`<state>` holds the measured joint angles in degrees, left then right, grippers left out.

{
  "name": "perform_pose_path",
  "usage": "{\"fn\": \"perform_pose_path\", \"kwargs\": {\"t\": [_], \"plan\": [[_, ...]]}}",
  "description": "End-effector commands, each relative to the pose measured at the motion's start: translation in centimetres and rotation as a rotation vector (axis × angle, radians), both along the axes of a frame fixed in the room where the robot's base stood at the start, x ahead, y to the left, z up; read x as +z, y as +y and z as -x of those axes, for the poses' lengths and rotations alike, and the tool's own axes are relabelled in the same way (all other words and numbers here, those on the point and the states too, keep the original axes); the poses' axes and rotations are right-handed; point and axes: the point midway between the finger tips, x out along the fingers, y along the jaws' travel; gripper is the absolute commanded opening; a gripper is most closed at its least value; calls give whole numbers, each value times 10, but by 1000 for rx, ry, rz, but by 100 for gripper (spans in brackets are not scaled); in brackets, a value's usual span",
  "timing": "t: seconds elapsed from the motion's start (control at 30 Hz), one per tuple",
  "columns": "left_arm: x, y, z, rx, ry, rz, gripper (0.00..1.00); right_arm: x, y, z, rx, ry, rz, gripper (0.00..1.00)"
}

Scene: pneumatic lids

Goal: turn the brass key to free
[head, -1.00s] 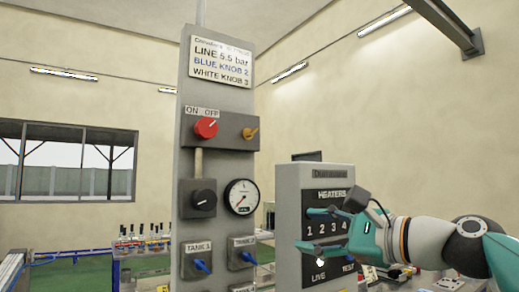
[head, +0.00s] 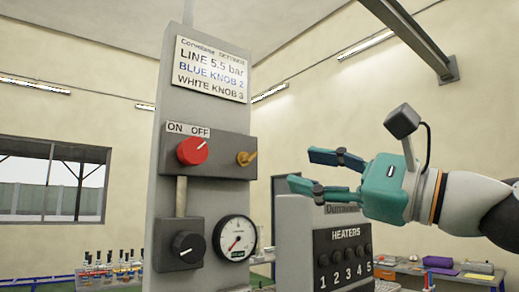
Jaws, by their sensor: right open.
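The brass key (head: 246,158) sticks out from the dark switch box (head: 222,170) on the tall grey panel, right of a red knob (head: 192,151) under an ON/OFF label. The key's handle is tilted up to the right. My right gripper (head: 302,169) is to the right of the key, at about its height, with its fingers pointing left toward the panel. It is open and empty, apart from the key. My left gripper is out of view.
Below the switch box are a black knob (head: 187,247) and a round gauge (head: 235,238). A grey heater box (head: 300,232) with several numbered knobs stands below my right gripper. A settings sign (head: 211,68) is at the panel's top. Space right of the key is clear.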

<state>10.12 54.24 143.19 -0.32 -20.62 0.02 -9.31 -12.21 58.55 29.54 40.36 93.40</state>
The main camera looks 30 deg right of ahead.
Motion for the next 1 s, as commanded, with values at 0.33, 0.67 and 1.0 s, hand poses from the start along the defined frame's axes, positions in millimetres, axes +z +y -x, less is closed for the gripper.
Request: {"fn": "perform_pose_path", "kwargs": {"t": [0.33,0.67,1.0], "plan": [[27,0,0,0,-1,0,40,22,29,-64,0,3,1,52],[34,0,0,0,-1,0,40,27,38,-86,-4,0,1,52],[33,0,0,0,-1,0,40,26,38,-87,-5,0,1,39]]}}
